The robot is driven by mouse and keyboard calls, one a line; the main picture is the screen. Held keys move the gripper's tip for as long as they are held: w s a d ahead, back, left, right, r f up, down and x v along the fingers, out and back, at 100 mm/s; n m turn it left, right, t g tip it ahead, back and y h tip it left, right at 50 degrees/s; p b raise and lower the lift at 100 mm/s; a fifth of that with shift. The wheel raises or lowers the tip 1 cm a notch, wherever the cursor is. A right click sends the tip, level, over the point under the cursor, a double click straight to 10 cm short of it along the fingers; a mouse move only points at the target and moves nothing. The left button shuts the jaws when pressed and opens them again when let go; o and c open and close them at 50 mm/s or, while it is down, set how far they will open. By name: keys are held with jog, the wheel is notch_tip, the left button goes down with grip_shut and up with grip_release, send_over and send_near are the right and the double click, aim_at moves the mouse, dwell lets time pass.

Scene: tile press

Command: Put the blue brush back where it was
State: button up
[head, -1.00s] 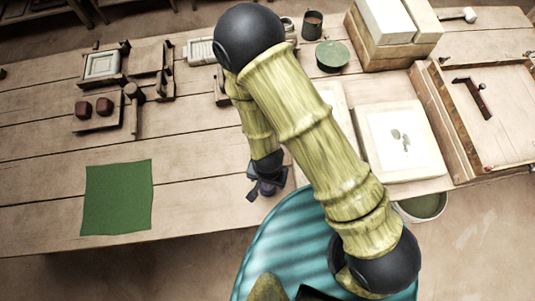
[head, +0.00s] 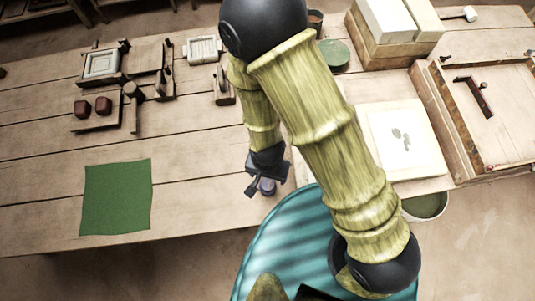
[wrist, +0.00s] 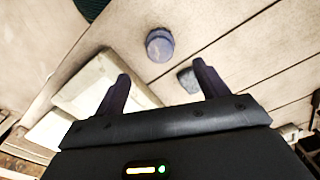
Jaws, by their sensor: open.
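My gripper (head: 267,182) is open over the front part of the table, low near its edge, left of the white slab. In the wrist view its two fingers (wrist: 160,88) point toward a round, dark blue, short upright thing (wrist: 159,45), which stands on the planks beyond the fingertips, apart from them. A smaller blue-grey piece (wrist: 188,80) lies by the right finger, partly hidden by it. I cannot tell for sure which of these is the blue brush. In the head view a small bluish round shape shows at the gripper, mostly merged with it.
A green cloth (head: 118,197) lies left on the table (head: 195,195). A white slab with a leaf print (head: 430,150) is at right, beside a wooden tray (head: 510,130). The front planks between are clear.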

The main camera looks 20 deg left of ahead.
dwell(0.3)
jog(key=w+d+r+m+t, duration=0.1)
jog(key=w+d+r+t, duration=0.1)
jog(key=w+d+r, duration=1.5)
jog(key=s+d+r, duration=0.1)
jog(key=d+r, duration=0.5)
jog(key=d, duration=0.3)
jog(key=shift+s+r+m+t, duration=0.2)
jog(key=shift+r+m+t, duration=0.1)
jog(key=shift+c, duration=0.4)
